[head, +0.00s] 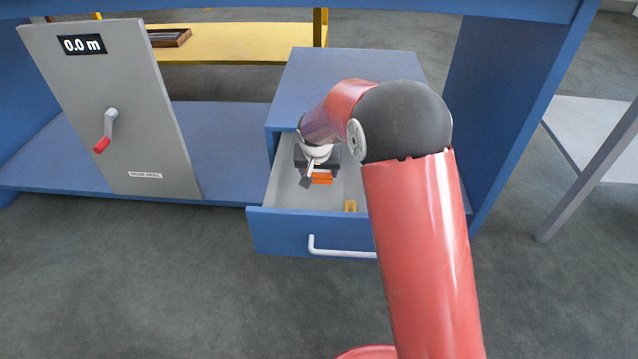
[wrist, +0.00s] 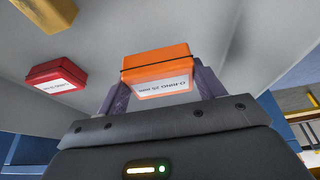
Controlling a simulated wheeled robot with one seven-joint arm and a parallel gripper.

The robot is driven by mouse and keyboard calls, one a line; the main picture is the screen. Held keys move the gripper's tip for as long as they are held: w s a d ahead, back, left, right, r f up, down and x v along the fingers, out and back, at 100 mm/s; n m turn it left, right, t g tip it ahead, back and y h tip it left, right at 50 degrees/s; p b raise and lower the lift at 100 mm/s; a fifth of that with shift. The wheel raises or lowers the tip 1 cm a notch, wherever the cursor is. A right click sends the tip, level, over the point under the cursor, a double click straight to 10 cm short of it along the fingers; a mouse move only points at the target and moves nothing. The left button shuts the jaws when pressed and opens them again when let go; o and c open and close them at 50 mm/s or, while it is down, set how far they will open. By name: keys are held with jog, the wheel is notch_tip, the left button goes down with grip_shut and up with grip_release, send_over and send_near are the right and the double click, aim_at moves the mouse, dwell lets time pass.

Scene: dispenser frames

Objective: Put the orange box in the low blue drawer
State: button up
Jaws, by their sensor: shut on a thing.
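The low blue drawer (head: 310,231) is pulled open below the blue cabinet top, with its white handle at the front and a grey inside. My gripper (head: 315,174) reaches down into the open drawer area. It is shut on the orange box (head: 321,179), which also shows between the two fingers in the wrist view (wrist: 157,64), with a white label and a dark band. I cannot tell whether the box touches the drawer floor. My arm hides the drawer's right part in the head view.
A yellow box (head: 350,206) lies in the drawer near its front. A red box (wrist: 57,82) with a white label lies near it in the wrist view. A grey hose-reel panel (head: 125,130) with a red-handled crank stands to the left.

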aim_at(319, 182)
notch_tip(319, 182, down, 4)
jog(key=shift+f+b, duration=0.15)
jog(key=shift+b, duration=0.25)
jog(key=o, duration=1)
jog(key=shift+o, duration=0.2)
jog(key=p+v, duration=0.2)
jog(key=v, duration=1)
